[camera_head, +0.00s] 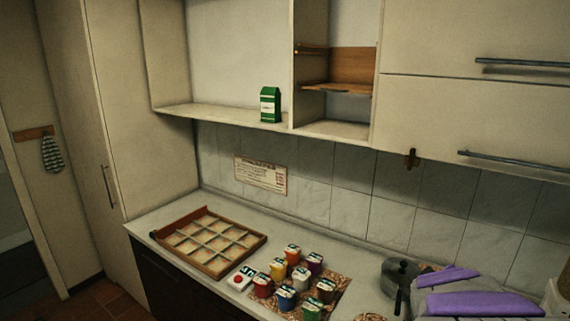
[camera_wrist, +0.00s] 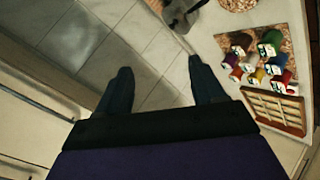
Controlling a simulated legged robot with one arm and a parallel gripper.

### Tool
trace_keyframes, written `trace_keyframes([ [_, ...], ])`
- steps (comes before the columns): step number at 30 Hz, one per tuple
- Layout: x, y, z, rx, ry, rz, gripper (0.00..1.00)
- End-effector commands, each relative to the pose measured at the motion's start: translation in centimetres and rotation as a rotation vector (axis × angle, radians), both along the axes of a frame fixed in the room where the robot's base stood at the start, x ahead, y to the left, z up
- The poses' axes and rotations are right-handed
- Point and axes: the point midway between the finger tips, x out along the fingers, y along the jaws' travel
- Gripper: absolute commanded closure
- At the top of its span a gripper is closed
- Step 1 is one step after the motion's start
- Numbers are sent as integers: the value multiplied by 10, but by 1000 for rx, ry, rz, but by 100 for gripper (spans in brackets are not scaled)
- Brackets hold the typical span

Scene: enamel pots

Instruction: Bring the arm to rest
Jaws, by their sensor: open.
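My gripper (camera_wrist: 163,82) shows in the wrist view with its two dark fingers spread wide apart. Nothing is between them; tiled wall lies beyond the gap. The wrist picture is turned, with the counter at its right. In the head view, purple and grey parts of my arm fill the lower right corner, and I cannot make out the fingertips there.
Several coloured pots (camera_head: 285,299) stand on a patterned mat (camera_head: 338,292), beside a divided wooden tray (camera_head: 208,243). A dark grey pot (camera_head: 402,272) stands close to my arm. A green carton (camera_head: 270,105) is on the open shelf. Cabinets (camera_head: 470,118) overhang the counter.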

Motion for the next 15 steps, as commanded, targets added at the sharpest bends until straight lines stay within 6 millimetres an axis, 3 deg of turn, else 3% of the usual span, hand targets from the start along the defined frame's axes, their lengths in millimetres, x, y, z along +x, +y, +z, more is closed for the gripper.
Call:
trace_keyframes([
  [3, -52, 34, -46, 187, 123, -107, 32],
  [9, -151, 101, -107, 452, 385, -273, 32],
  [15, -246, 157, -138, 592, 654, -393, 32],
])
